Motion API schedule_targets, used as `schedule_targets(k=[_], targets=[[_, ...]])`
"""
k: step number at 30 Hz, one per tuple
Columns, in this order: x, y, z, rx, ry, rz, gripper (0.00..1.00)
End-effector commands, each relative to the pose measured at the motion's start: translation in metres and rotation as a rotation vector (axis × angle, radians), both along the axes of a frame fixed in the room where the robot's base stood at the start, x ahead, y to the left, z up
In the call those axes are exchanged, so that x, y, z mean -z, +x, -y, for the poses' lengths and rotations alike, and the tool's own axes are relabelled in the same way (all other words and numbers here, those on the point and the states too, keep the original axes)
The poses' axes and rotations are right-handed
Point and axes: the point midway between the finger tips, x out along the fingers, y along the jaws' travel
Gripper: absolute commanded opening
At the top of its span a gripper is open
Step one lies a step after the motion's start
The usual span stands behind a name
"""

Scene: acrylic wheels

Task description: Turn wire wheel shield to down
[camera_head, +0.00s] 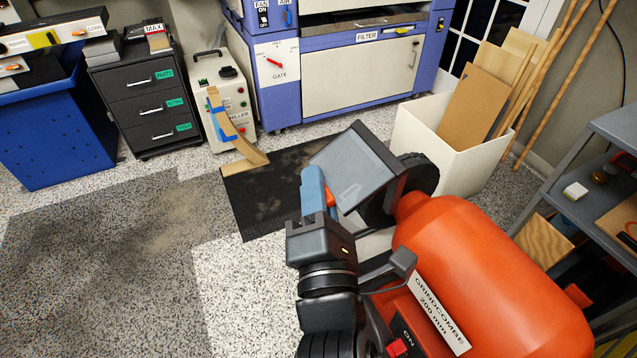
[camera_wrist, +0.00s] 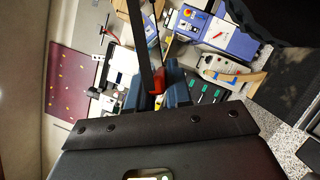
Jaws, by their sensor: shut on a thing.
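The orange bench grinder (camera_head: 480,270) fills the lower right of the head view. The wire wheel shield (camera_head: 352,168), a clear grey pane, is tilted up in front of its dark wheel housing (camera_head: 405,185). My gripper (camera_head: 318,192) has blue fingers shut at the shield's left edge, with a red-orange piece beside them. In the wrist view, my gripper (camera_wrist: 157,95) is shut around that red piece, at the foot of a dark strip (camera_wrist: 138,40) that looks like the shield seen edge-on. The wire wheel itself is hidden.
A white bin (camera_head: 450,150) with wooden boards stands behind the grinder. A grey shelf (camera_head: 610,150) is at the right. A blue machine (camera_head: 350,60), a chiller (camera_head: 218,90) and a black drawer cabinet (camera_head: 135,100) stand at the back. The speckled floor at the left is clear.

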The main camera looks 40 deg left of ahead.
Motion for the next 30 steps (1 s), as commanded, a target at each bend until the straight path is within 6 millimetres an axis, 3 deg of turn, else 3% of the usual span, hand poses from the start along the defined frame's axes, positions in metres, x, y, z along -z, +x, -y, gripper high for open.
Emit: schedule_targets(k=[12,13,19,30], targets=[[0.0032,0.0006,0.0004,0.001,-0.006,0.004,0.0],[0.0032,0.0006,0.0004,0.001,-0.006,0.004,0.21],[0.0025,0.0006,0.0004,0.002,-0.005,0.004,0.4],[0.0032,-0.0056,0.0065,0.001,-0.004,0.003,0.4]])
